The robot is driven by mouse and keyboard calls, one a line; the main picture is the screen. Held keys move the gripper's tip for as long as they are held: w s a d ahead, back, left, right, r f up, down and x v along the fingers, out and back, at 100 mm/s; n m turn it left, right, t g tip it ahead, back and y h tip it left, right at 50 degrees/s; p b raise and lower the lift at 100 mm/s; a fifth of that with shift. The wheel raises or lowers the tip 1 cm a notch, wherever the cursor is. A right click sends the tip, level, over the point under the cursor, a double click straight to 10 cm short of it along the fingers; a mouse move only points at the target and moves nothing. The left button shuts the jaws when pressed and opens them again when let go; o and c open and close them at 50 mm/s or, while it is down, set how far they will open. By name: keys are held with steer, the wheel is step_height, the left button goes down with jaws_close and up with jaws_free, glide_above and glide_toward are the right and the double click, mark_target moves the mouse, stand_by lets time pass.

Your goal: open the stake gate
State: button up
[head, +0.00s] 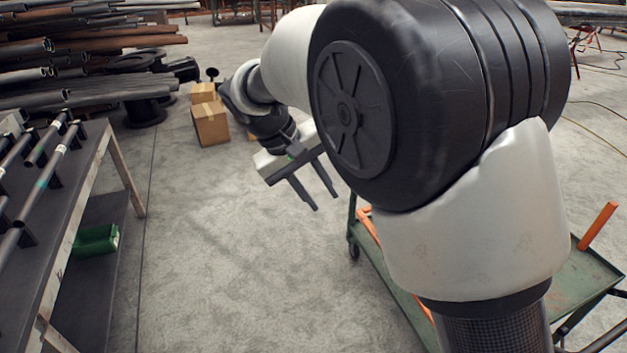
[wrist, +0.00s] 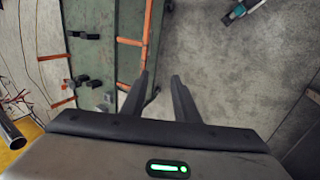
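A green flatbed cart (head: 592,275) stands at the right in the head view, largely hidden behind my arm. In the wrist view its green deck (wrist: 88,50) is at the upper left. An orange rail (wrist: 149,30) with short crossbars runs along the deck's edge and looks like the stake gate. Part of this orange rail (head: 367,228) shows beside my arm in the head view. I cannot make out a latch. My gripper (head: 325,202) is open and empty above the floor, left of the cart. In the wrist view its fingers (wrist: 160,76) are apart, close to the rail.
An orange post (head: 598,226) rises from the cart's right side. A workbench (head: 98,150) with pipes stands at the left, a green bin (head: 95,241) on its lower shelf. Cardboard boxes (head: 210,122) and stacked pipes (head: 80,60) are behind. The floor (head: 240,260) between bench and cart is clear.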

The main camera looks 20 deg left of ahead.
steer(key=shift+v, duration=1.45)
